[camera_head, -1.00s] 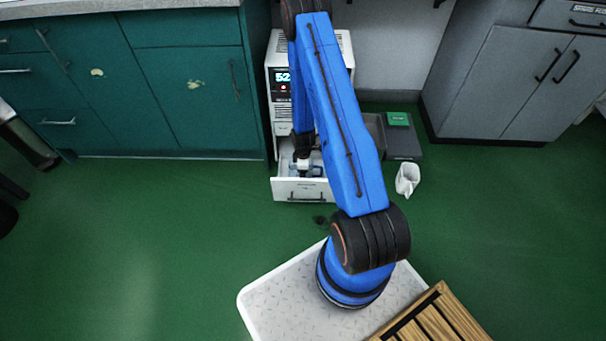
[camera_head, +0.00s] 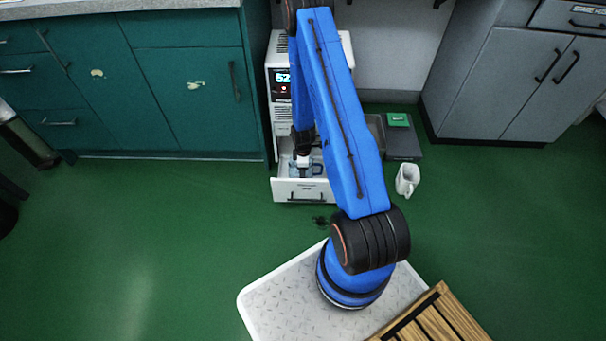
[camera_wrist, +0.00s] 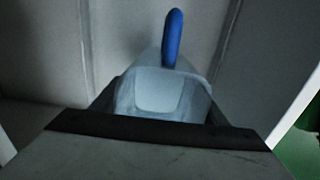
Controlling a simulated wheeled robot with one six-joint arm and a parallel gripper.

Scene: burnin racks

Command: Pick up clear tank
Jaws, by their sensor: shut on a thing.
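The clear tank (camera_wrist: 160,95) is a pale, see-through bluish container with a blue handle (camera_wrist: 172,38) at its far side. My gripper (camera_wrist: 160,112) is shut on it, with a dark finger on each side in the wrist view. In the head view my gripper (camera_head: 302,163) points down into an open white drawer (camera_head: 298,190) at the bottom of a white cabinet. A bit of the tank's blue (camera_head: 318,169) shows there beside the gripper. The tank's underside is hidden, so I cannot tell whether it touches the drawer floor.
The white cabinet (camera_head: 283,118) with a lit display stands behind the drawer. A white jug (camera_head: 407,180) stands on the floor to the right, near a dark grey case (camera_head: 403,147) with a green top piece. Teal cupboards (camera_head: 190,100) line the left.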

